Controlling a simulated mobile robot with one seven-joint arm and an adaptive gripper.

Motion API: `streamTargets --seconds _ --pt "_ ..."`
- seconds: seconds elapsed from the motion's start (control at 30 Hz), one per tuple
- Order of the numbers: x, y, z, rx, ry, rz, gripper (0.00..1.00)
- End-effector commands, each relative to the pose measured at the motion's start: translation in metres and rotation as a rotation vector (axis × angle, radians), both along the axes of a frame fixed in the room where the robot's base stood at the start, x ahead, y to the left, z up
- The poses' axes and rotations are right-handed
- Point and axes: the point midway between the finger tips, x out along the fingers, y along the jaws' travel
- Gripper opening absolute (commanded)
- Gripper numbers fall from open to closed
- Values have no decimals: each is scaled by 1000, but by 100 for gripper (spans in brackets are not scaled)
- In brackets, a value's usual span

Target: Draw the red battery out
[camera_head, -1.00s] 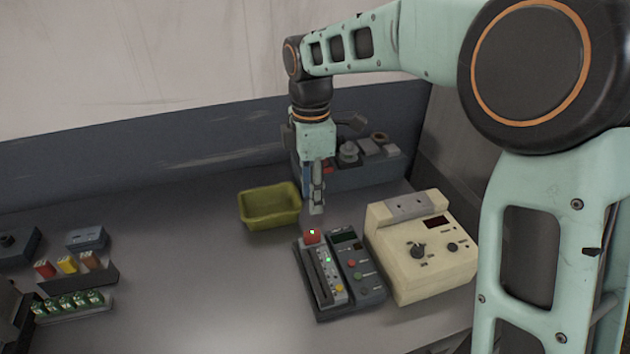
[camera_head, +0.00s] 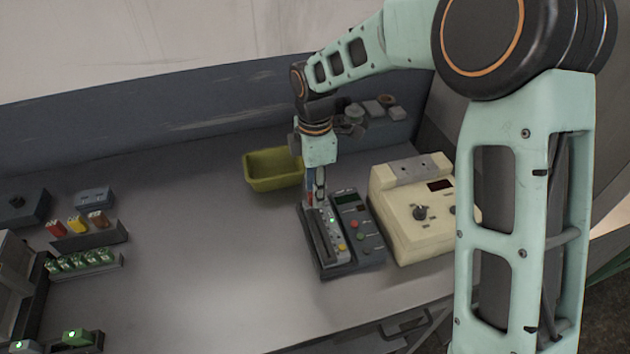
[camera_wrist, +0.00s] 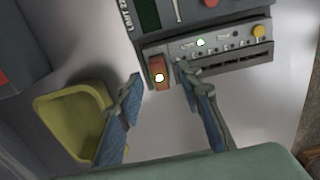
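The red battery (camera_wrist: 160,66) sits in the end slot of the grey tester (camera_wrist: 215,48), with a small lit dot on it in the wrist view. My gripper (camera_wrist: 158,82) is open, one finger to the left of the battery and the other to its right; neither visibly touches it. In the head view, my gripper (camera_head: 315,204) is low over the far end of the tester (camera_head: 330,262) and mostly hides the battery.
A yellow-green bin (camera_head: 262,184) stands just behind and left of my gripper. A cream console (camera_head: 415,225) stands to the right. At the left are a rack (camera_head: 92,240) of coloured blocks and a row of green cells (camera_head: 88,262). The bench middle is clear.

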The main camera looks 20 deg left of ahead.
Motion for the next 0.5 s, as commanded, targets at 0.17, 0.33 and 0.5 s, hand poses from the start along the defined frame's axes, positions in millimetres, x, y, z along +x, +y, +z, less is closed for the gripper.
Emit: streamTargets --seconds 0.17,0.33,0.5 --pt "0 0 0 0 0 0 33" --pt "0 0 0 -1 1 0 17" --pt "0 0 0 -1 1 0 0"
